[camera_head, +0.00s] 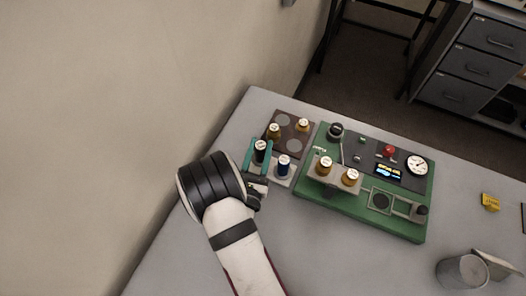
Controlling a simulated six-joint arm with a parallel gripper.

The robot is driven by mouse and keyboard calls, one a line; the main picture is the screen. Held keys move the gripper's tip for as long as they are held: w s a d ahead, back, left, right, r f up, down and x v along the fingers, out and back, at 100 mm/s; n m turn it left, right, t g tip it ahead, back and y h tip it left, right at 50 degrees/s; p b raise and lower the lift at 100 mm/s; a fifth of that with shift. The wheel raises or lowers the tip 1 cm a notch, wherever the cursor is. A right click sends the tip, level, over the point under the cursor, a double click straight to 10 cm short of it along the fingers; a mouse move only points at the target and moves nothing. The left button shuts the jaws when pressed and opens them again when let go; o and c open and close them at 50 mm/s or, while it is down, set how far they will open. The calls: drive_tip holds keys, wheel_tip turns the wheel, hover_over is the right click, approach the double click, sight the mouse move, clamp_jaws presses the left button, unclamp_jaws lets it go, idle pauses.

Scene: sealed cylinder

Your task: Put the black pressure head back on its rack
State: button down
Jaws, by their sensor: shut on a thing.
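My gripper (260,150) has teal fingers and is shut on the black pressure head (261,146), a dark cylinder with a pale top. The head looks upright between the fingers. It is over or at the left part of the small light grey rack (286,178). I cannot tell whether its base touches the rack, because my fingers and wrist cover that area. A dark blue head (283,161) with a white top stands on the rack, just right of the fingers.
A brown tray (290,147) behind the rack holds gold-coloured heads (303,125). A green panel (345,211) with a gauge (417,165), gold heads (349,178) and a red button (389,150) lies right. A grey cup (461,272) stands at the front right. The wall is close on the left.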

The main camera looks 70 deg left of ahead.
drive_tip(key=shift+f, duration=0.95)
drive_tip(key=c, duration=0.5)
unclamp_jaws()
drive_tip(key=shift+f, duration=0.1)
drive_tip(key=shift+d, duration=0.1)
drive_tip(key=v, duration=1.1)
drive_tip(key=shift+s+d, duration=0.25)
drive_tip(key=shift+d, duration=0.05)
